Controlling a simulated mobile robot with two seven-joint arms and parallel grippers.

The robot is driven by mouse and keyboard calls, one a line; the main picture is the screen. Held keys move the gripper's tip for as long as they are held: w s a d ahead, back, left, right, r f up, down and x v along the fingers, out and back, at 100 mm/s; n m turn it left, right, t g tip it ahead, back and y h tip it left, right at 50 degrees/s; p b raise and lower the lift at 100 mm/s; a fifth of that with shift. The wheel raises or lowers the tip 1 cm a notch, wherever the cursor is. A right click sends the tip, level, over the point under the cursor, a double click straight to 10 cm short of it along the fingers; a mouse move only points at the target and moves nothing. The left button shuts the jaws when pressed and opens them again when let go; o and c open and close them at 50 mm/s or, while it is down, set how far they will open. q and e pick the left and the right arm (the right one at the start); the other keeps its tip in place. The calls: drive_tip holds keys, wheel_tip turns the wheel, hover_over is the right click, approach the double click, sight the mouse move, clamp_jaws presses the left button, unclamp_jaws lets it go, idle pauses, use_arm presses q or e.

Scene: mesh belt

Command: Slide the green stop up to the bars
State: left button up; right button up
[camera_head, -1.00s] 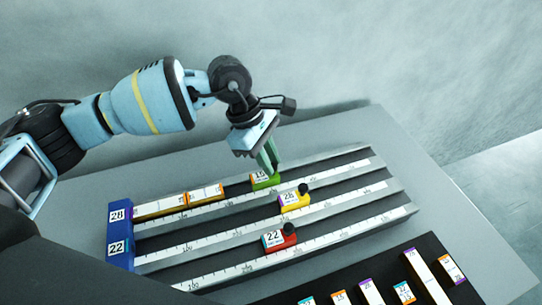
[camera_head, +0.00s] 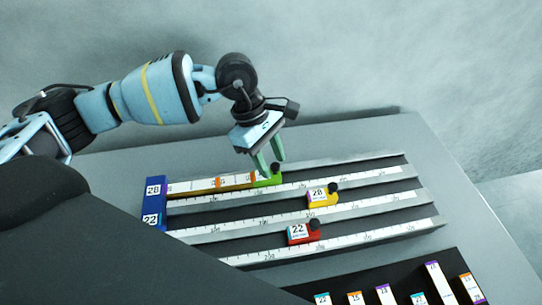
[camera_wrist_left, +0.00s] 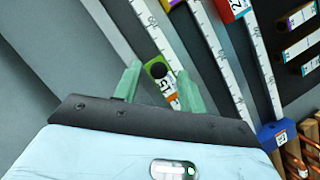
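The green stop (camera_head: 270,180), with a black knob on top, sits in the far lane of the rack. In the head view it stands at the right end of the row of white bars with orange ends (camera_head: 205,186). I see no clear gap there; actual contact is too small to tell. My left gripper (camera_head: 271,162) is above the stop, with its green fingers spread apart. In the left wrist view the stop (camera_wrist_left: 157,66) shows between the two separated fingers (camera_wrist_left: 158,88), its knob free of them. My right gripper is not in view.
A blue end block (camera_head: 154,205) closes the lanes at left. A yellow stop (camera_head: 322,198) and a red stop (camera_head: 300,234) stand in nearer lanes. A dark tray (camera_head: 325,285) with several bars lies at the front right. The far lane right of the green stop is clear.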

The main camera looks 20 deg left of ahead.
use_arm(q)
drive_tip(key=shift+w+r, duration=0.1)
drive_tip(key=shift+r, duration=0.2)
drive_tip(key=v, duration=0.7)
drive_tip(key=shift+a, duration=0.1)
idle(0.3)
